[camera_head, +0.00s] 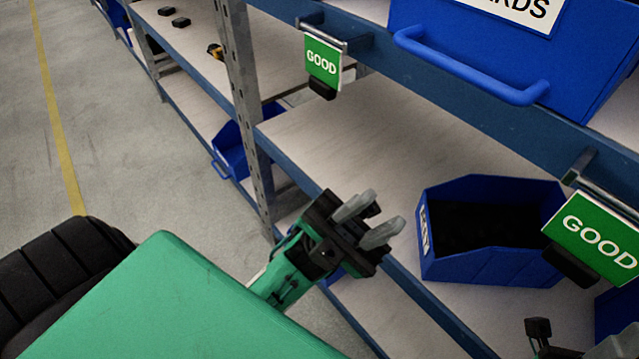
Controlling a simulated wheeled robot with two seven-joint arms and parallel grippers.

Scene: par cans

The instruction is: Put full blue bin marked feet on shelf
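A blue bin (485,266) with dark contents sits on the middle shelf at the right. A white label (425,231) is on its left end, too slanted to read surely. My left gripper (386,211) is in front of the shelf edge, left of this bin and apart from it. Its two grey fingers are spread with nothing between them. At the bottom right, a dark and grey part (545,338), seemingly my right gripper, is cut off by the frame edge. Its fingers cannot be made out.
A large blue bin (590,60) with a label ending in "ARDS" is on the shelf above. Green "GOOD" signs (323,62) hang from the shelf beam. Another blue bin (617,312) shows at the lower right. A metal post (240,90) stands left of the shelf. The floor at left is clear.

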